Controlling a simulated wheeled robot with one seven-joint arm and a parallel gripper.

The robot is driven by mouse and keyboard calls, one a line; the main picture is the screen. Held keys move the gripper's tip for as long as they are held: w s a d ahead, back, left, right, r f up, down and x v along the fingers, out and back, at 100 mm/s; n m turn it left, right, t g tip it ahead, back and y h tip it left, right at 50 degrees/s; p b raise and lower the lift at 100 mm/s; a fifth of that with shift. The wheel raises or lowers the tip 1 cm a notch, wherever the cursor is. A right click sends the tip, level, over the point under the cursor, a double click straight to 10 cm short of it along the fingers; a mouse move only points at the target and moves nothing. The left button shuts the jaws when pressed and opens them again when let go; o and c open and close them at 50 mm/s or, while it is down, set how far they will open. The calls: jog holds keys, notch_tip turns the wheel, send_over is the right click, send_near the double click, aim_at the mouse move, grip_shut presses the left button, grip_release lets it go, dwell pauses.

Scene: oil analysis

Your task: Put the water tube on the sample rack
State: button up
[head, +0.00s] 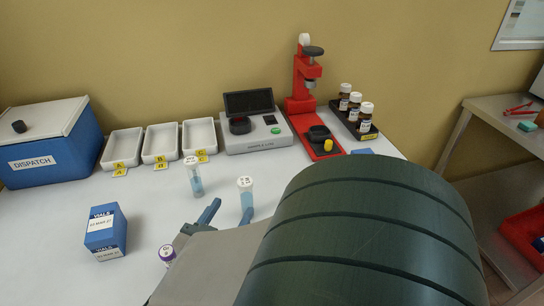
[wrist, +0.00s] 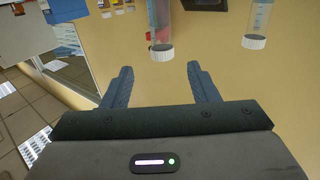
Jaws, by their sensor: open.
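Two clear tubes with white caps and pale blue contents stand upright on the table in the head view, one at the left (head: 195,180) and one nearer my gripper (head: 246,198). Their cap labels are too small to read, so I cannot tell which is the water tube. My gripper (head: 232,208) is open and empty, low over the table beside the nearer tube. In the wrist view, one white-capped tube (wrist: 161,30) appears beyond the gap between my fingertips (wrist: 160,68), and another (wrist: 258,20) is off to the right. A dark rack (head: 374,134) holding brown bottles stands at the back right; its label is unreadable.
White trays (head: 160,145), a grey analyser (head: 256,140), a red press (head: 306,90) and a blue dispatch box (head: 45,145) line the back.

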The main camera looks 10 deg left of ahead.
aim_at(245, 181)
jog(key=w, duration=0.8)
jog(key=shift+w+d+f, duration=0.1)
jog(key=shift+w+d, duration=0.1)
jog(key=shift+w, duration=0.15)
jog(key=c, duration=1.1)
jog(key=shift+r, duration=0.75)
notch_tip(245, 181, up, 3)
jog(key=shift+f+p, duration=0.1)
jog(key=shift+p, duration=0.35)
jog(key=s+d+r, duration=0.1)
jog(key=d+r, duration=0.2)
jog(key=d, duration=0.2)
jog(key=s+d+r+p, duration=0.1)
jog(key=d+r, duration=0.2)
jog(key=d, duration=0.3)
jog(key=shift+s+d+r, duration=0.2)
jog(key=shift+r, duration=0.15)
